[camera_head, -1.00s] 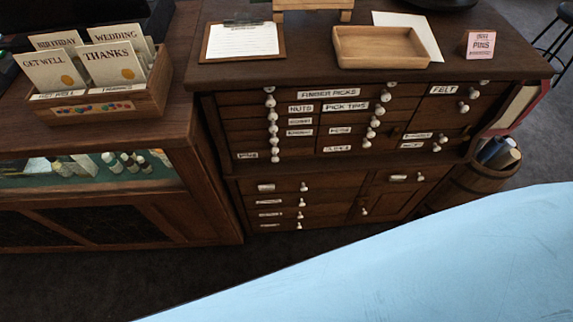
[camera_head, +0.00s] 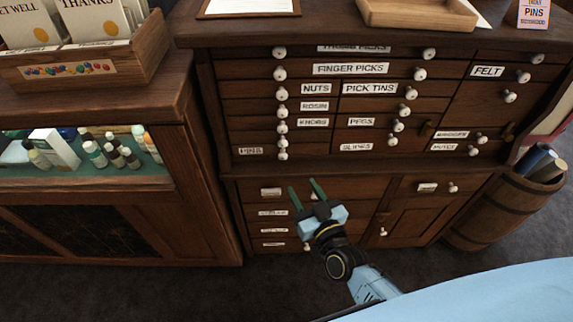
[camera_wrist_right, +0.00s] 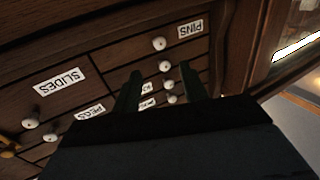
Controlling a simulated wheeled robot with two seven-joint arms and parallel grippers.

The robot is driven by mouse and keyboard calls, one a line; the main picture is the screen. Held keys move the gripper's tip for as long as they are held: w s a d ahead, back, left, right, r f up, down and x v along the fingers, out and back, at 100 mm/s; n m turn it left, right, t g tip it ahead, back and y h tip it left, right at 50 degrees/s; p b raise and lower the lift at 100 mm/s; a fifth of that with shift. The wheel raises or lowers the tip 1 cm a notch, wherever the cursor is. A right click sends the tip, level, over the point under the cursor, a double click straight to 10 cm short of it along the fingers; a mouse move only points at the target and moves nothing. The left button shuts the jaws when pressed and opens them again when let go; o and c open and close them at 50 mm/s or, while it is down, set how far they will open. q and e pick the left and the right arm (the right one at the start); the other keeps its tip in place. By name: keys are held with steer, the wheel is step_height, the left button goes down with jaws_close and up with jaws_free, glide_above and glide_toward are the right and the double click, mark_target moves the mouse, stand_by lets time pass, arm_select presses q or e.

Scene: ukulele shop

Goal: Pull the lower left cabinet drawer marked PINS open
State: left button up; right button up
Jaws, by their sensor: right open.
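The drawer marked PINS is the lowest at the left of the upper drawer block. Its small label (camera_head: 250,151) is left of its white knob (camera_head: 283,156) in the head view. In the right wrist view the picture is upside down, with the PINS label (camera_wrist_right: 190,28) at the top and its knob (camera_wrist_right: 159,43) ahead of the fingers. The drawer looks shut. My right gripper (camera_head: 306,192) is open and empty, in front of the cabinet, showing below and right of the PINS knob. In the wrist view the fingertips (camera_wrist_right: 160,72) straddle other knobs. My left gripper is out of view.
More white knobs stand in a column above the PINS knob, close together. Lower drawers (camera_head: 272,213) are partly behind my right arm. A glass-fronted counter (camera_head: 90,190) is at the left, a wooden barrel (camera_head: 505,215) at the right. Dark floor (camera_head: 150,290) is clear in front.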

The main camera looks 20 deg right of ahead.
mark_target(284, 158)
steer(key=w, duration=0.3)
steer(key=w+b, duration=0.1)
steer(key=w, duration=0.2)
steer(key=w+a+b, duration=0.1)
steer(key=w, duration=0.2)
steer(key=shift+w+f, duration=0.1)
steer(key=shift+w, duration=0.1)
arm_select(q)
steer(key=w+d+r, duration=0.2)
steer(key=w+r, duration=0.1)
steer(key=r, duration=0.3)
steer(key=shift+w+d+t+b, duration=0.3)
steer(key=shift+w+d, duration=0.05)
arm_select(e)
steer(key=shift+w+a, duration=0.15)
steer(key=shift+w, duration=0.45)
steer(key=shift+c, duration=0.4)
jaws_close()
